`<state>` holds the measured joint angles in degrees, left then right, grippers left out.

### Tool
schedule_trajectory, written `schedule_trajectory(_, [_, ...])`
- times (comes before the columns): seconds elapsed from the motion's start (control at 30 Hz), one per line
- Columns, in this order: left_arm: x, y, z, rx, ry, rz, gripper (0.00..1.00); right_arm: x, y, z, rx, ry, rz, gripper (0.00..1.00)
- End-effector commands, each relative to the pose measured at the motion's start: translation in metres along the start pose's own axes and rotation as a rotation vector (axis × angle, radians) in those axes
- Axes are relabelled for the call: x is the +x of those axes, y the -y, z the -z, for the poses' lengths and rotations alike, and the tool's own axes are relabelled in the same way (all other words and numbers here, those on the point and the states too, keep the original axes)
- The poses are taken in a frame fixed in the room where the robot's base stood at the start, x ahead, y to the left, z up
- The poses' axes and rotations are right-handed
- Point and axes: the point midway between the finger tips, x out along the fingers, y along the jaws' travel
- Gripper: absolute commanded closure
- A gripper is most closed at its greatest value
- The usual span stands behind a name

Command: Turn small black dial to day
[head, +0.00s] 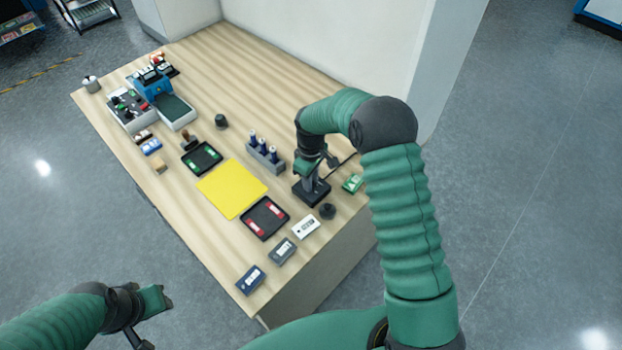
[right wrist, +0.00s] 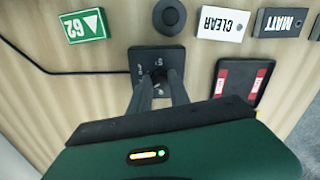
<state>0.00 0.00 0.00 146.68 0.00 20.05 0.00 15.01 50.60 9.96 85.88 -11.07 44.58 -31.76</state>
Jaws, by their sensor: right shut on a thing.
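The small black dial (right wrist: 159,76) is on a black box (right wrist: 145,57) with white lettering around the dial. The lettering is too small to read, so I cannot tell the setting. My right gripper (right wrist: 159,88) is shut on the dial from above, and its fingers hide most of it. In the head view the black box (head: 306,194) sits near the table's right side, with my right gripper (head: 312,184) over it. My left gripper (head: 158,300) is off the table at the lower left, apart from everything; its jaws are unclear.
A black round knob (head: 327,211) and a green card marked 62 (head: 352,183) lie close to the box. CLEAR (right wrist: 223,23) and MATT (right wrist: 281,22) labels lie nearby. A black tray with red pieces (head: 264,217) and a yellow sheet (head: 231,189) are to the left.

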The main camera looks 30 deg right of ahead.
Motion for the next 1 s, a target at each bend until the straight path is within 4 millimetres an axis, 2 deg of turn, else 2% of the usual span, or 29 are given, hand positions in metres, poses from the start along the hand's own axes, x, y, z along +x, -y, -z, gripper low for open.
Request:
schedule_trajectory(0.3, [-0.0021,0.0,0.0005,0.0,0.0,0.0,0.64,-0.0028,-0.002,0.0049,-0.09,-0.014,-0.008,1.0])
schedule_trajectory(0.73, [-0.0021,0.0,0.0005,0.0,0.0,0.0,0.64,-0.0024,-0.0016,0.0049,-0.1,-0.013,-0.008,1.0])
schedule_trajectory(0.77, [-0.002,0.0,0.0005,0.0,0.0,0.0,0.64,-0.0024,-0.0016,0.0049,-0.1,-0.013,-0.008,0.76])
schedule_trajectory(0.9, [-0.002,0.0,0.0005,0.0,0.0,0.0,0.64,-0.0017,-0.001,0.0036,-0.1,-0.01,-0.005,0.58])
schedule_trajectory(1.0, [-0.002,0.0,0.0005,0.0,0.0,0.0,0.64,-0.0014,-0.0004,0.0022,-0.099,-0.008,-0.004,0.56])
